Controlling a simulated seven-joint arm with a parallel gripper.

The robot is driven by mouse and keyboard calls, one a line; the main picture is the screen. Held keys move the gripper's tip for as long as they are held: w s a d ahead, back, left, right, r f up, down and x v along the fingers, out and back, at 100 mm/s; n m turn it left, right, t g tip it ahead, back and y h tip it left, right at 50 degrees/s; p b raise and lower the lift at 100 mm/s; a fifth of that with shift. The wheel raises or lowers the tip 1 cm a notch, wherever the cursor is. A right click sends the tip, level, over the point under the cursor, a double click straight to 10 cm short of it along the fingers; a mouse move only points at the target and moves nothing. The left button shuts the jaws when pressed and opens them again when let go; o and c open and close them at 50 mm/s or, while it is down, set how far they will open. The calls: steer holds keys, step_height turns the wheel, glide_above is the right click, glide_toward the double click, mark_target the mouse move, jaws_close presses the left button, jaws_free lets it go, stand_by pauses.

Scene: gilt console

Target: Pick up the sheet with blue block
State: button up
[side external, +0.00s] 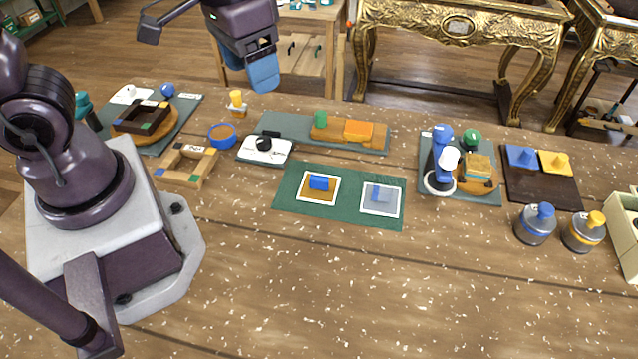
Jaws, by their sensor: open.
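A white-bordered sheet with a brown centre (312,195) lies on the left part of a dark green mat (346,212). A bright blue block (319,183) sits on it. To its right on the same mat lies a white-bordered sheet with a grey centre (374,204), bearing a grey-blue block (380,193). My gripper (265,78) is at the top of the side view, high above the table and well apart from both sheets. It is open and empty; the gap between its blue fingers is hard to see from this side.
Behind the mat is a grey board with an orange block (358,130) and a green cylinder (320,118). A white device (265,149) and wooden frame (187,165) stand left. A blue-and-white device (441,165) and two bottles (535,224) stand right. The front table is clear.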

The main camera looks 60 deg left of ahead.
mark_target(319, 177)
steer(key=w+d+f+n+g, duration=0.1)
steer(key=w+f+n, duration=0.8)
steer(key=f, duration=0.5)
steer(key=shift+m, duration=0.3)
steer(key=f, duration=1.2)
steer(key=shift+w+d+f, duration=0.2)
steer(key=shift+w+d, duration=0.1)
steer(key=c, duration=1)
